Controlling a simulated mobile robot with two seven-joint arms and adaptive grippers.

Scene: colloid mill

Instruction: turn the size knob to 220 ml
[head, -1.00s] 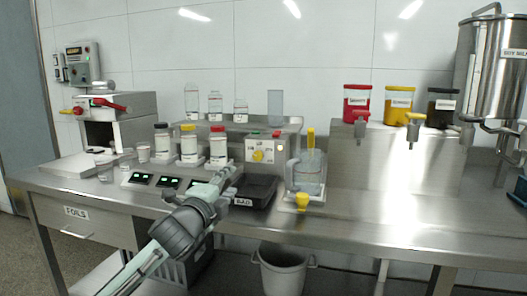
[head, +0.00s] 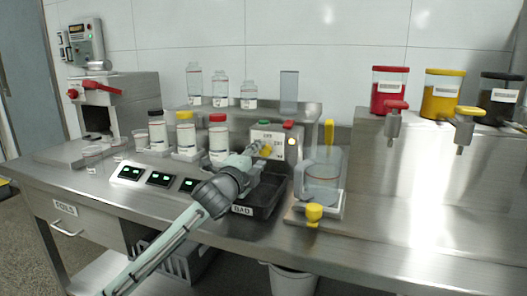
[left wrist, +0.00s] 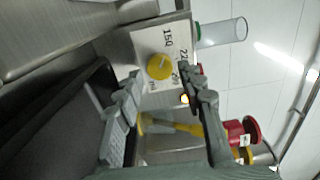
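The size knob (head: 266,149) is a round yellow dial on a pale control panel (head: 276,138) at the back of the bench. In the left wrist view the yellow knob (left wrist: 159,66) shows clearly, with 150 and what looks like 220 printed beside it. A light line crosses its face, but I cannot tell which number it marks. My left gripper (head: 257,157) reaches up to the panel just in front of the knob. In the left wrist view its fingers (left wrist: 163,85) are apart, with the knob beyond and between the tips, seemingly not touched. My right gripper is out of view.
Lidded jars (head: 218,137) stand to the left. A green button (head: 265,123) and a red one (head: 289,125) top the panel.

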